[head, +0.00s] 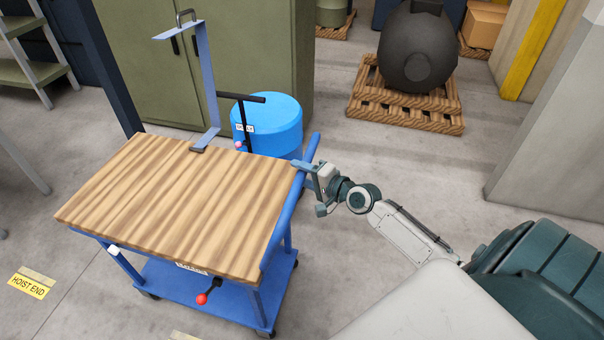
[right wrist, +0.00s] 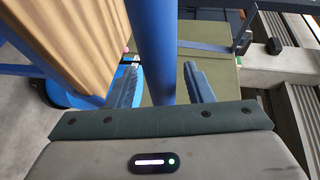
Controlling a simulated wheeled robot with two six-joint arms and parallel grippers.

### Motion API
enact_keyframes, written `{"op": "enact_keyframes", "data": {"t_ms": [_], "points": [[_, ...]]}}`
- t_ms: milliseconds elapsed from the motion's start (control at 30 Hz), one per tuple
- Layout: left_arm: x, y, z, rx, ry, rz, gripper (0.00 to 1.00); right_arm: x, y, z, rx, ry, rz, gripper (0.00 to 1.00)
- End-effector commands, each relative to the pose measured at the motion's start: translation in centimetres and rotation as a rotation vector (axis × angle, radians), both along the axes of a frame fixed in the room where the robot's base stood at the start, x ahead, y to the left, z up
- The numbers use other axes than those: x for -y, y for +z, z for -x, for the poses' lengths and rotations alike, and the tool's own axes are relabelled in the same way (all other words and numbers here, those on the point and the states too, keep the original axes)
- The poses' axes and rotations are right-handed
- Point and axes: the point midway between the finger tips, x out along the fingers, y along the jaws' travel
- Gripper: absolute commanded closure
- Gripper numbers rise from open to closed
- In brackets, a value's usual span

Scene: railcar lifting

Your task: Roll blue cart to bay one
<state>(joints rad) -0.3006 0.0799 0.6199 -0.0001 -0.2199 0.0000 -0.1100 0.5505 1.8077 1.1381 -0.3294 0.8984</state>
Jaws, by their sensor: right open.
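The blue cart has a wooden top (head: 175,205), a blue lower shelf (head: 205,290) and dark casters. It stands on the floor at the left of the head view. Its blue handle bar (head: 290,205) runs along the right side of the top. My right gripper (head: 308,168) is at the far part of this bar. In the right wrist view the blue bar (right wrist: 153,40) passes between my open fingers (right wrist: 160,88), with gaps visible on both sides. My left gripper is not in view. No marking readable as bay one shows.
A blue drum (head: 278,125) stands behind the cart. Green cabinets (head: 150,60) are at the back. A black rounded machine (head: 418,50) sits on wooden pallets (head: 370,105). A grey pillar (head: 560,130) stands right. A yellow "HOIST END" sign (head: 28,286) lies left.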

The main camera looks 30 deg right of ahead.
Motion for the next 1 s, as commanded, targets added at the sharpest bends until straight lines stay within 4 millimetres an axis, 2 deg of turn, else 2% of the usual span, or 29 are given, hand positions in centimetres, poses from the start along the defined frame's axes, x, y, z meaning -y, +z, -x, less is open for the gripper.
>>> {"op": "enact_keyframes", "data": {"t_ms": [167,400,600,800,1000], "points": [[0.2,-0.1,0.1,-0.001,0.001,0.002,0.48,0.6,0.2,1.6,-0.002,0.001,0.006,0.53],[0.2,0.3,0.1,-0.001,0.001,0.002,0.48,1.8,1.0,5.7,-0.006,0.003,0.006,0.53],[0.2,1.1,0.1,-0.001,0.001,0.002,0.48,2.7,1.6,8.4,-0.005,0.002,0.003,0.53],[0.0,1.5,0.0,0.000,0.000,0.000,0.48,3.1,1.9,9.8,-0.003,0.002,0.002,0.53],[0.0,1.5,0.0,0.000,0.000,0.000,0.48,3.2,1.9,10.1,-0.001,0.001,-0.001,0.53]]}}
